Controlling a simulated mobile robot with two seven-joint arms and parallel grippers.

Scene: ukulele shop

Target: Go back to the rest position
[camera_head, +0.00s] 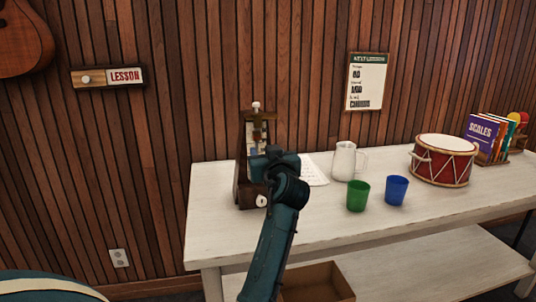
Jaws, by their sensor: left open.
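My left arm reaches up from the bottom of the head view to the left end of the white table (330,222). My left gripper (262,155) is open in front of a dark wooden box-like stand (243,190) with an upright back and a small white knob on top. The gripper and wrist cover part of this stand, so I cannot tell whether they touch it. The fingertips are small and partly hidden. My right gripper is not in view.
A white pitcher (344,162), green cup (358,196), blue cup (396,190), red drum (443,160) and books (484,136) stand to the right on the table. A paper sheet (313,172) lies beside the stand. An open brown box (318,283) is below. The table's front strip is clear.

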